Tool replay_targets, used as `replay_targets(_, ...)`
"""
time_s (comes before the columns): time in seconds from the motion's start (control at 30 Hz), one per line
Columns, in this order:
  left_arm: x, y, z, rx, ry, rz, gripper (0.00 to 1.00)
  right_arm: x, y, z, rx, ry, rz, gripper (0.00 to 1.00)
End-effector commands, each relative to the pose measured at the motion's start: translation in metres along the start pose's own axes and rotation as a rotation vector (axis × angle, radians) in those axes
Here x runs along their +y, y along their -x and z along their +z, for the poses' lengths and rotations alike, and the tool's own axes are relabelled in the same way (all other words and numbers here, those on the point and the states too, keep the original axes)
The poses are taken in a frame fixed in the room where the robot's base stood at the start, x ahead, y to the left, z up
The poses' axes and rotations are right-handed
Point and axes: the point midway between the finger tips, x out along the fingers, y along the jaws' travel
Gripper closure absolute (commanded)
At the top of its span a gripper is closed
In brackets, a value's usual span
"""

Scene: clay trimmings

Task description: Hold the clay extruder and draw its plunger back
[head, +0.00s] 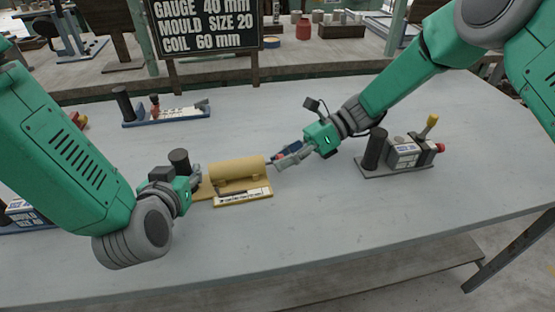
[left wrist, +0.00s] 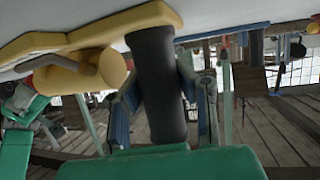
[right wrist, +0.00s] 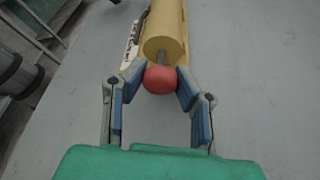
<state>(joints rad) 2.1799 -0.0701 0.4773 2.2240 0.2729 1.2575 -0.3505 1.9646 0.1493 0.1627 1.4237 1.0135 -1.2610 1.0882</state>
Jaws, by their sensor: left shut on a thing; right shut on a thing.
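The clay extruder (head: 238,169) is a yellow cylinder on a yellow base with a white label strip, lying on the table in the head view. A dark upright handle (head: 179,160) stands at its left end. My left gripper (head: 192,184) is shut on this handle; the left wrist view shows the dark handle (left wrist: 158,85) between its fingers. At the right end a short grey rod carries a red knob (right wrist: 160,79), seen in the right wrist view. My right gripper (head: 276,161) is shut on the red knob, fingertips at its sides. In the head view the fingers mostly hide the knob.
A grey device (head: 403,153) with a dark post and yellow lever stands right of the extruder. A blue-based device (head: 165,114) lies behind it at left. A sign (head: 205,25) stands at the back. The table front is clear.

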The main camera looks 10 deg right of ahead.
Motion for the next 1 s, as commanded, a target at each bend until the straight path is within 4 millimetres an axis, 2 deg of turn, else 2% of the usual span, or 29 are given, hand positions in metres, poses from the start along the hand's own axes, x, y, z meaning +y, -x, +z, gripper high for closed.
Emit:
replay_targets(0.03,-0.001,0.001,0.004,-0.01,-0.002,-0.003,1.0,-0.002,0.011,-0.004,-0.002,-0.002,-0.008,1.0)
replay_targets(0.13,-0.001,0.001,0.004,-0.01,-0.002,-0.003,1.0,-0.002,0.024,-0.01,-0.002,-0.002,-0.008,1.0)
replay_targets(0.4,-0.003,0.001,0.004,-0.009,-0.001,-0.007,1.0,-0.002,0.028,-0.013,0.002,-0.003,-0.008,1.0)
replay_targets(0.43,-0.004,0.001,0.004,-0.009,-0.001,-0.008,1.0,-0.002,0.028,-0.013,0.002,-0.003,-0.008,0.72)
replay_targets(0.5,-0.004,0.0,0.004,-0.009,-0.001,-0.008,1.0,-0.002,0.028,-0.013,0.002,-0.003,-0.008,0.52)
replay_targets(0.83,-0.002,0.0,0.003,-0.008,-0.001,-0.003,1.0,-0.001,0.028,-0.012,0.001,-0.002,-0.005,0.52)
replay_targets(1.0,-0.001,0.0,0.003,-0.008,-0.001,-0.002,1.0,-0.001,0.046,-0.011,-0.002,-0.001,-0.006,0.52)
